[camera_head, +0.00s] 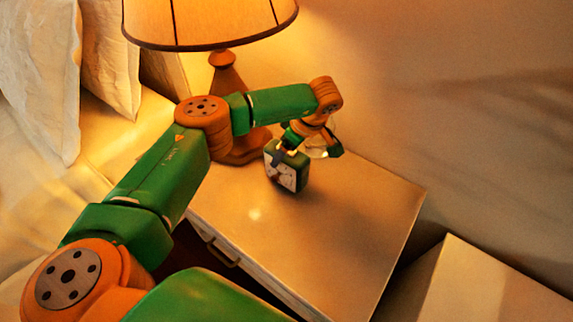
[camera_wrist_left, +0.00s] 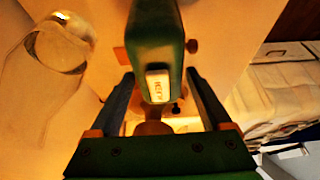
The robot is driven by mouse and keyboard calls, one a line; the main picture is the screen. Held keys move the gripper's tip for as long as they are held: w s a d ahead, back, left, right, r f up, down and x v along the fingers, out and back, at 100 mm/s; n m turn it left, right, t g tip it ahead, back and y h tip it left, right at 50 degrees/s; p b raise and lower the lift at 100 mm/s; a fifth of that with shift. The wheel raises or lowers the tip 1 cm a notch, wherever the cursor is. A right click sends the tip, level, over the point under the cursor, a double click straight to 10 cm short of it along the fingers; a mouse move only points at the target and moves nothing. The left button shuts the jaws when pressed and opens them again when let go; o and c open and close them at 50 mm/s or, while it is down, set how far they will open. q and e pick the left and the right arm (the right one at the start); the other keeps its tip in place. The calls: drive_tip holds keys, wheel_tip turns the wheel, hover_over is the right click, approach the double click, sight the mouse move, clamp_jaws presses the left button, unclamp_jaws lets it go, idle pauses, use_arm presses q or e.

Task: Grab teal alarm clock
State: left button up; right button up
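The teal alarm clock (camera_head: 291,172) stands upright on the nightstand (camera_head: 345,210), its pale dial turned toward the lower left. My left gripper (camera_head: 288,152) is over it from above and behind, with a dark finger crossing the top of the dial. In the left wrist view, the clock's dark green body (camera_wrist_left: 155,40) and small pale label lie between the two fingers (camera_wrist_left: 160,72) of the gripper. The fingers are spread, one on each side of the clock and very close to it. Firm contact is not visible. My right gripper is in neither view.
A lit lamp (camera_head: 222,75) stands behind the clock. A clear glass (camera_head: 331,138) is just behind the gripper and shows in the left wrist view (camera_wrist_left: 62,42). The nightstand's front right is clear. Pillows (camera_head: 105,50) and bed lie to the left.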

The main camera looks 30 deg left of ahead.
use_arm(q)
clamp_jaws()
drive_tip(key=shift+r, duration=0.15)
